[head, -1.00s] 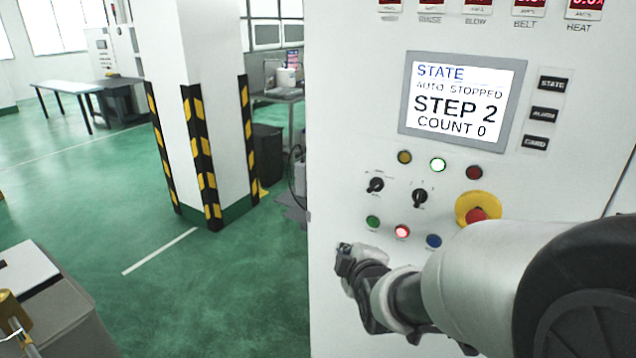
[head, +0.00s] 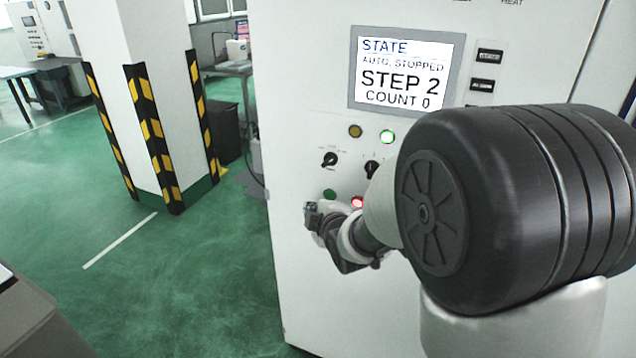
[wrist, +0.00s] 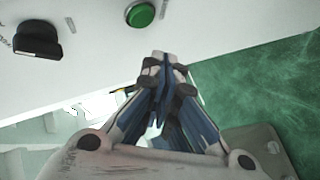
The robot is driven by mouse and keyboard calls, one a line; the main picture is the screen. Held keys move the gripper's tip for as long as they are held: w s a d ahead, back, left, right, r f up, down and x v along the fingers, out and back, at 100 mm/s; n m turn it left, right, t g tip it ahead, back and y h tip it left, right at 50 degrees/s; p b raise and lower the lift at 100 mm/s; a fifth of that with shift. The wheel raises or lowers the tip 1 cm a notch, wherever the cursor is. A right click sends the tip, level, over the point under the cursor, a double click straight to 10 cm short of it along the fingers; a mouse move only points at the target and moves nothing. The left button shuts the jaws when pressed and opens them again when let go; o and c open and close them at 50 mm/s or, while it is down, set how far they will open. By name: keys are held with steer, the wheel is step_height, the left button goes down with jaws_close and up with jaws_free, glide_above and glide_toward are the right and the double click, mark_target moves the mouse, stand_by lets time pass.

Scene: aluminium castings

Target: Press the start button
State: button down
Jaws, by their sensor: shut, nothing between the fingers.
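The green button (head: 330,195), unlit, sits at the lower left of the control panel on the white cabinet. It also shows at the top of the wrist view (wrist: 141,14). My gripper (head: 312,213) is just below and left of the green button in the head view. In the wrist view my gripper (wrist: 160,62) is shut and empty, its fingertips apart from the button in the picture. The gap in depth to the panel is hard to tell. A red-lit button (head: 357,202) is right of the green one, partly close behind my arm.
A screen (head: 405,72) reads AUTO STOPPED, STEP 2, COUNT 0. A black selector knob (head: 329,159) sits above the green button, and it shows in the wrist view (wrist: 38,40). A striped pillar (head: 150,130) stands left. Green floor between is clear.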

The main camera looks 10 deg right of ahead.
mark_target(330, 195)
steer(key=shift+w+d, duration=0.45)
steer(key=shift+w, duration=0.15)
steer(key=shift+w+d, duration=0.4)
steer(key=shift+w, duration=0.2)
stand_by(0.6)
steer(key=shift+w+d+b, duration=0.25)
steer(key=shift+w+b, duration=0.05)
steer(key=shift+w, duration=0.05)
steer(key=shift+w+d, duration=0.25)
steer(key=shift+w, duration=0.1)
stand_by(0.8)
steer(key=shift+s+a, duration=0.1)
steer(key=shift+s+a+b, duration=0.4)
steer(key=shift+s+b, duration=0.2)
steer(key=shift+b, duration=0.2)
